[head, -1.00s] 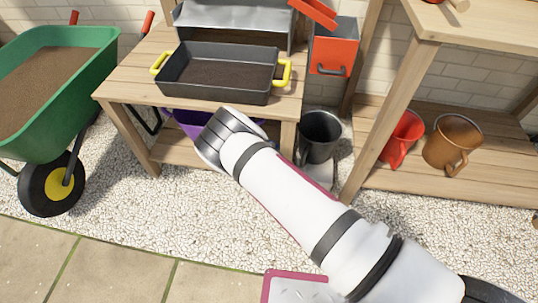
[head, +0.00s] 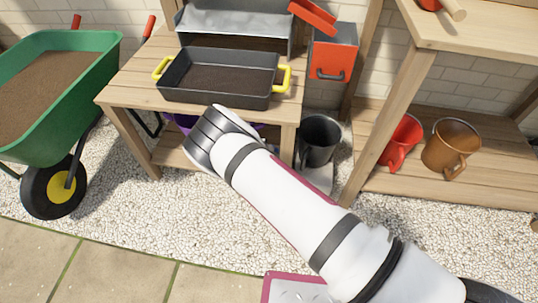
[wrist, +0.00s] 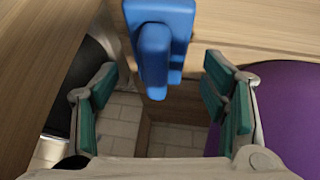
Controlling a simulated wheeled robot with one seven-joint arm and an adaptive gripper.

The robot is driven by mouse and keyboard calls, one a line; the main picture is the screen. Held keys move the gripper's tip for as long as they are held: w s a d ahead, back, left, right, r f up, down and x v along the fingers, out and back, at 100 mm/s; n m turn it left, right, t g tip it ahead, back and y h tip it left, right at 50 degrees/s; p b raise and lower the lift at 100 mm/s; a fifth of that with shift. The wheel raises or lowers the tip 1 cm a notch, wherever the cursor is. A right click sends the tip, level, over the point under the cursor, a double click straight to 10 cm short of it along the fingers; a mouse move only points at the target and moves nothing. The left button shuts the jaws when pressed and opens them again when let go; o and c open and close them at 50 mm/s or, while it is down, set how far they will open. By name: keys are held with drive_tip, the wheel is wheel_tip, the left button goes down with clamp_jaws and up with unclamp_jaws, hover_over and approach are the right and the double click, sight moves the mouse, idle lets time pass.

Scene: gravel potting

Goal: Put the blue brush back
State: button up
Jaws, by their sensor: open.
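In the wrist view, a blue object (wrist: 155,40), a block with a thick part sticking out, is against a wooden board between and just beyond my fingers. I cannot tell whether it is the blue brush or a blue holder. My gripper (wrist: 160,85) is open, with green finger pads on either side of it and apart from it. In the head view my arm's end is at the front of the potting bench, below its top, and hides the fingers. No blue brush shows in the head view.
A purple container (wrist: 290,105) is close to my right finger. The potting bench (head: 130,92) holds a dark tray (head: 215,93) with yellow handles. A black bucket (head: 318,140) stands right of the bench. A green wheelbarrow (head: 95,62) is at left, and gravel lies in front.

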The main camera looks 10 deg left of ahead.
drive_tip(key=p+v, duration=0.3)
drive_tip(key=v, duration=0.6)
drive_tip(key=shift+s, duration=0.15)
